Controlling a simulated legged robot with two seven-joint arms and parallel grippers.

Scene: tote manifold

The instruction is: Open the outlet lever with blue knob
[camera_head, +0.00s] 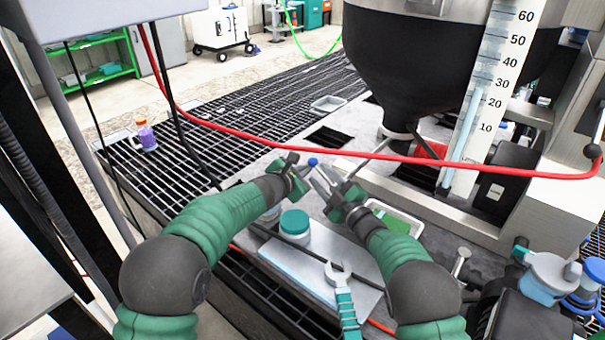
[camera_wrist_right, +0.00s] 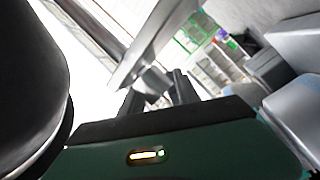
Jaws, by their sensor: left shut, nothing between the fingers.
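The small round blue knob (camera_head: 313,162) shows in the head view between my two grippers, in front of the black hopper. The lever below it is mostly hidden by the grippers, so its angle cannot be told. My left gripper (camera_head: 298,176) is shut and empty, just left of the knob; whether it touches the knob or lever is unclear. My right gripper (camera_head: 325,183) is just right of and below the knob, its fingers apart. In the right wrist view its two dark fingers (camera_wrist_right: 158,95) stand apart, with a grey part showing between or behind them.
A red hose (camera_head: 380,156) crosses above the grippers. The black hopper (camera_head: 410,70) and white scale (camera_head: 495,90) stand behind. A teal-lidded jar (camera_head: 295,222) and a wrench (camera_head: 345,300) are on the surface below. Dark grating (camera_head: 240,120) lies to the left.

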